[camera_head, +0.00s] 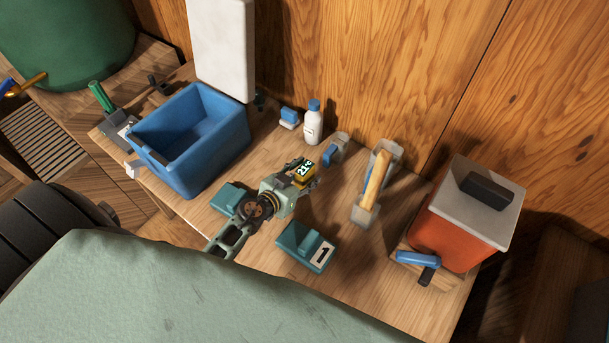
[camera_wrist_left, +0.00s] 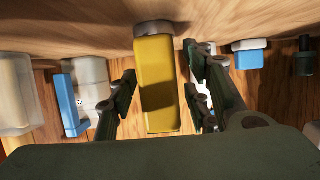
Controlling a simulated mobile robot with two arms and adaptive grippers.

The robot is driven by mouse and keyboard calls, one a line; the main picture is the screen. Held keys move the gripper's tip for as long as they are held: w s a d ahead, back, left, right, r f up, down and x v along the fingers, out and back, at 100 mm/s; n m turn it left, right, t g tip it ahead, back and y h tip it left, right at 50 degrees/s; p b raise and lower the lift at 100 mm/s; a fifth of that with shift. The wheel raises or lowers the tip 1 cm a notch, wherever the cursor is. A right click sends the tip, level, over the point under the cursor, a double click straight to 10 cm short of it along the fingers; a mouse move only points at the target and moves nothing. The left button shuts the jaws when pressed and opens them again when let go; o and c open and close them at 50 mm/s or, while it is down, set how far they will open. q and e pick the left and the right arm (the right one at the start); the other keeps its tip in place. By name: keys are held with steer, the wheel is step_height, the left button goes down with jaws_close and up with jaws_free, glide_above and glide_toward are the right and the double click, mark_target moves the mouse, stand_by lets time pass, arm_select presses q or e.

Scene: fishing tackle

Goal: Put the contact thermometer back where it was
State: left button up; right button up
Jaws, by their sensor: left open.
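The yellow contact thermometer (camera_head: 304,173), with a dark display reading about 21°C, is at my left gripper (camera_head: 297,177) over the middle of the table. In the left wrist view the thermometer (camera_wrist_left: 157,85) stands between the two spread fingers of my left gripper (camera_wrist_left: 162,95). A gap shows on both sides of it, so the fingers are apart from it. My right gripper is not in view.
A teal block (camera_head: 307,246) marked 1 and a second teal block (camera_head: 230,197) flank my gripper. A blue bin (camera_head: 238,123), white bottle (camera_head: 313,127), grey-and-blue item (camera_head: 335,148), clear holder (camera_head: 364,214) and orange cooler (camera_head: 450,232) stand around. Bare wood lies right of block 1.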

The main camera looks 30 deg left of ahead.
arm_select(q)
steer(key=p+v, duration=0.2)
steer(key=v, duration=1)
steer(key=shift+r, duration=0.1)
